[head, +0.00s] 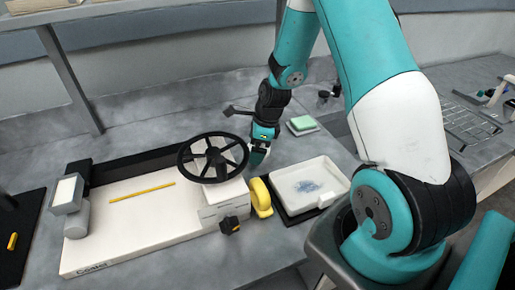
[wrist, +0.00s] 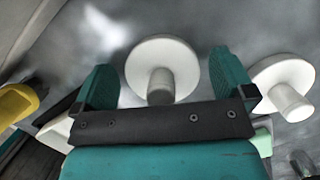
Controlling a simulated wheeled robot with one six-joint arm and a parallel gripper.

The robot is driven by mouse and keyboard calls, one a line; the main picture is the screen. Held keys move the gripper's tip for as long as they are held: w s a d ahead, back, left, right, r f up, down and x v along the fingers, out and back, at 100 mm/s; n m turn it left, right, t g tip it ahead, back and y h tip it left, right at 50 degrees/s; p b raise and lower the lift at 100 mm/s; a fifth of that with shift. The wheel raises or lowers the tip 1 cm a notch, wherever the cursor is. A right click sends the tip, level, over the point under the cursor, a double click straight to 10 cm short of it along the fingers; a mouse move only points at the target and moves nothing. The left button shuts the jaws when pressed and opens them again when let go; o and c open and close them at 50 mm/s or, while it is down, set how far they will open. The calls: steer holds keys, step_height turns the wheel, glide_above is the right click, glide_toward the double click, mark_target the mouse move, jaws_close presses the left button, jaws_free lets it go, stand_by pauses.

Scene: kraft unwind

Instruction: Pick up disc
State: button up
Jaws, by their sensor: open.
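A white disc (wrist: 150,52) with a short round stem (wrist: 161,86) shows in the wrist view, between the two teal fingers of my gripper (wrist: 162,66). The fingers are apart, and I see no contact with it. A second white disc (wrist: 278,70) with a similar stem lies to the right, outside the right finger. In the head view my gripper (head: 258,156) is low over the bench, just right of a black handwheel. I cannot make out either disc in the head view. Which disc the task means is not shown.
A cream coater machine (head: 140,215) with the black handwheel (head: 212,157) stands left of my gripper. A yellow rounded part (head: 261,198) and a white tray (head: 335,172) with blue bits are in front. A green block (head: 302,122) on a dish is to the right.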

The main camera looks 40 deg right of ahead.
steer(key=c, duration=0.9)
